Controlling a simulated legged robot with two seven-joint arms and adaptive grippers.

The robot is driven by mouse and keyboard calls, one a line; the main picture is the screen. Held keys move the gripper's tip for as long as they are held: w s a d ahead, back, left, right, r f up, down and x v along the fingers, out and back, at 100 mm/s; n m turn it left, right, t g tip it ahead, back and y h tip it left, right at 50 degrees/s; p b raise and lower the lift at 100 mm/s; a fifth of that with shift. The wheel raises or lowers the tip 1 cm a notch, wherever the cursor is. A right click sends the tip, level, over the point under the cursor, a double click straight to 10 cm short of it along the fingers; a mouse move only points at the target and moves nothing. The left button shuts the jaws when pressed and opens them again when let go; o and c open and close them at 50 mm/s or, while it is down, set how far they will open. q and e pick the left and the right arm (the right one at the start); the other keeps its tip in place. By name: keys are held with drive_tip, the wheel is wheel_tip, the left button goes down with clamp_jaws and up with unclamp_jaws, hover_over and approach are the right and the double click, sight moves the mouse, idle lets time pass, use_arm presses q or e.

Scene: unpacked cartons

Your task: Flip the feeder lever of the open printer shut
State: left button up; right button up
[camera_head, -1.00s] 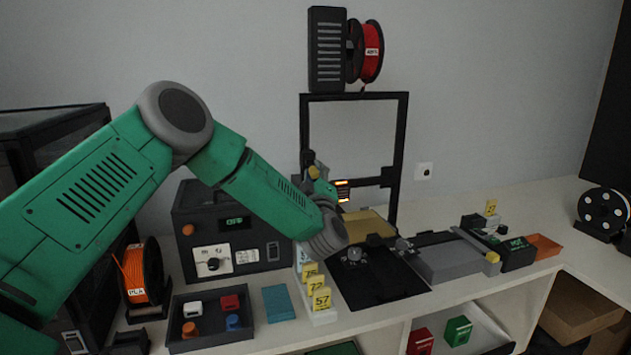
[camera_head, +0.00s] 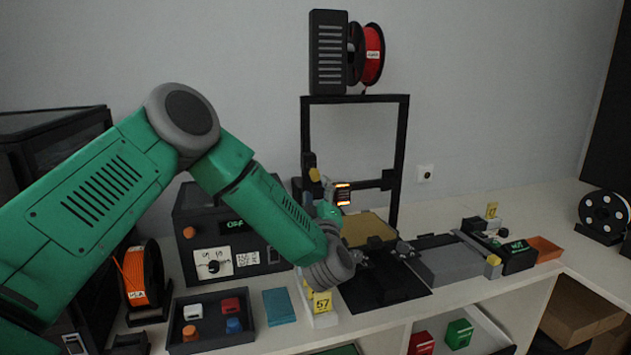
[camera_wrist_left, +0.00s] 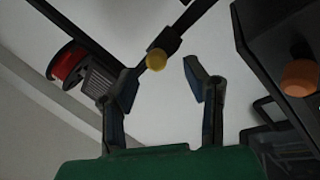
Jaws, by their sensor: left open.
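The open printer (camera_head: 404,145) is a black upright frame with a tan bed (camera_head: 366,228) at the back of the counter. A small yellow knob (camera_head: 314,174), which looks like the end of the feeder lever, sits on its left upright. In the left wrist view the yellow knob (camera_wrist_left: 156,59) shows beyond and between my fingertips, with dark bars behind it. My left gripper (camera_wrist_left: 160,75) is open and empty, pointing at the knob. In the head view my left gripper (camera_head: 327,205) is just below the knob, partly hidden by my wrist. Contact is not visible.
A dark control box (camera_head: 226,240) stands left of my wrist. A red spool (camera_head: 373,55) hangs above the frame. A tray of small coloured parts (camera_head: 190,338), a blue block (camera_head: 278,306) and yellow number tags (camera_head: 322,301) lie in front. A grey unit (camera_head: 455,264) is at right.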

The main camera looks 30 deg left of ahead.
use_arm(q)
drive_tip(key=v, duration=0.6)
drive_tip(key=shift+f, duration=0.2)
drive_tip(key=shift+d, duration=0.1)
drive_tip(key=shift+s+f, duration=0.1)
